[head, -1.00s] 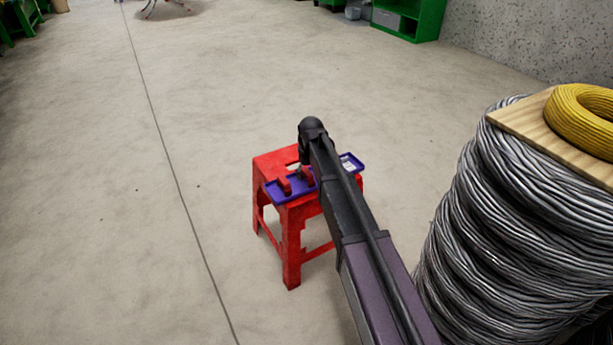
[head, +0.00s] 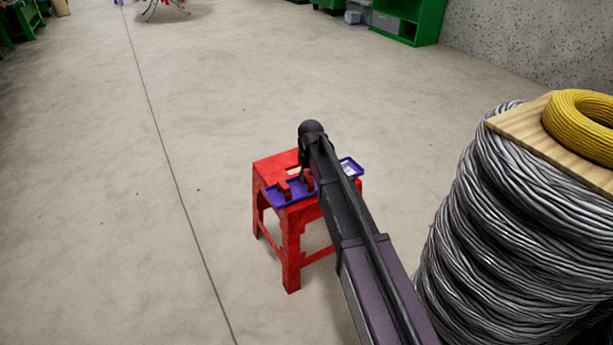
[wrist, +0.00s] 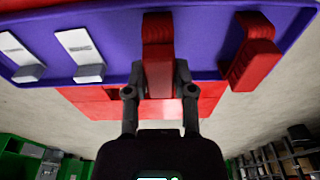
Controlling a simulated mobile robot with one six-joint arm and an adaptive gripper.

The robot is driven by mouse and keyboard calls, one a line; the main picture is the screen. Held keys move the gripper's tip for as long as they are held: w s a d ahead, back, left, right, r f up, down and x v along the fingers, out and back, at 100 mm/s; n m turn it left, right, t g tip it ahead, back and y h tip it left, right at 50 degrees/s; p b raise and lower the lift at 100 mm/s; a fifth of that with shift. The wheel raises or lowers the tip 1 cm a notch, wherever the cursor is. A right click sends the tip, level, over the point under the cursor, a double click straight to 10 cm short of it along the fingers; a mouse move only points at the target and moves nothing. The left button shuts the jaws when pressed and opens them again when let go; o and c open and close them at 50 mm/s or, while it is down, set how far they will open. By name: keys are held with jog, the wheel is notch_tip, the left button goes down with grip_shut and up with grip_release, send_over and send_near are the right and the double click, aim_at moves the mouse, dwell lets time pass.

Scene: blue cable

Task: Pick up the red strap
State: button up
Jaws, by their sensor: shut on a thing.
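A purple tray (head: 281,197) lies on a red stool (head: 291,250), and it also fills the top of the wrist view (wrist: 205,50). Two red straps are on the tray. In the wrist view my gripper (wrist: 158,90) is shut on the middle red strap (wrist: 158,42), with one finger on each side of it. The other red strap (wrist: 253,55) lies to the right, apart from the fingers. In the head view my arm hides part of the tray and most of my gripper.
Two white pieces (wrist: 85,55) sit on the tray left of the held strap. A large grey cable stack (head: 500,230) with a wooden board (head: 515,130) and yellow coil (head: 585,125) stands at the right. The floor left of the stool is clear.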

aim_at(306, 174)
jog(key=shift+r+p, duration=1.35)
jog(key=shift+r, duration=0.2)
jog(key=s+d+r+p, duration=0.1)
jog(key=s, duration=1.5)
jog(key=shift+d+r, duration=0.15)
jog(key=shift+d, duration=0.2)
